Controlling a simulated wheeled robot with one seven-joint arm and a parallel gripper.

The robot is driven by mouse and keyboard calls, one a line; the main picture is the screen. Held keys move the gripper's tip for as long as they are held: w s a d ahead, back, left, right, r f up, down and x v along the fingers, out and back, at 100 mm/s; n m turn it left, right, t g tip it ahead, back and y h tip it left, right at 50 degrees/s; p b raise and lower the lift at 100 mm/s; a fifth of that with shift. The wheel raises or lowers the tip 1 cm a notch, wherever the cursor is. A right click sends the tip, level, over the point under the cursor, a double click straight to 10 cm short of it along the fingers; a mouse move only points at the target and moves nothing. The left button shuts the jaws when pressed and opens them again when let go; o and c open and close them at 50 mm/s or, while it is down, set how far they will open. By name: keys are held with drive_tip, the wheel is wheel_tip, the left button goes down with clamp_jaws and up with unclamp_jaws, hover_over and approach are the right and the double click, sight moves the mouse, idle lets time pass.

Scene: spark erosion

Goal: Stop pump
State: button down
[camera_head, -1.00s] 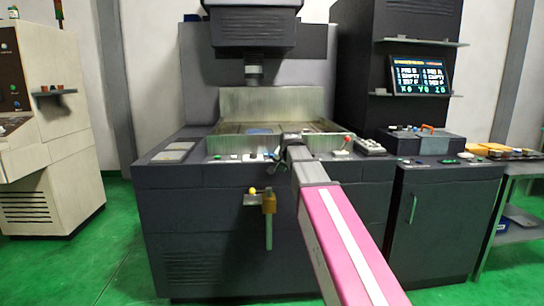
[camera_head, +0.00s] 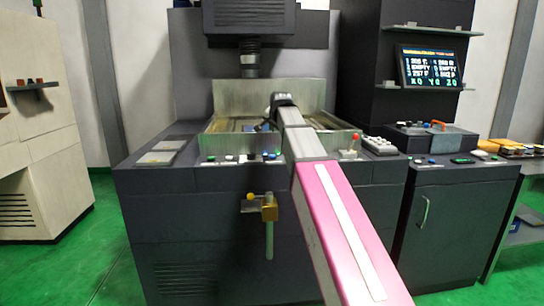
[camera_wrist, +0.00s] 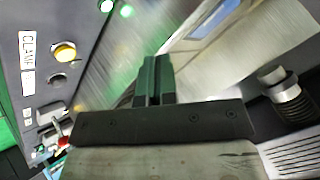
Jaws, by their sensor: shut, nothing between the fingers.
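My gripper (camera_wrist: 153,78) is shut and empty, its two dark fingers together in the middle of the wrist view. In the head view my arm reaches over the front panel (camera_head: 226,178) of the dark machine, its end above the tank; the fingers are hidden there. The panel carries a row of small buttons (camera_head: 240,158), too small to read. I cannot tell which control is the pump's. The fingers touch no control.
The metal tank (camera_head: 228,97) is open under the machine head (camera_head: 249,55). A red-knobbed lever (camera_head: 354,143) and a keypad (camera_head: 380,146) stand right of my arm. A screen (camera_head: 431,68) is at the right.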

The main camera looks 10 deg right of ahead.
sight(273, 157)
drive_tip(key=shift+f, duration=0.1)
drive_tip(key=shift+f, duration=4.35)
drive_tip(key=shift+f, duration=0.15)
drive_tip(key=shift+f, duration=0.2)
drive_tip(key=shift+f, duration=0.5)
drive_tip(key=shift+r, duration=0.9)
drive_tip(key=shift+r, duration=0.1)
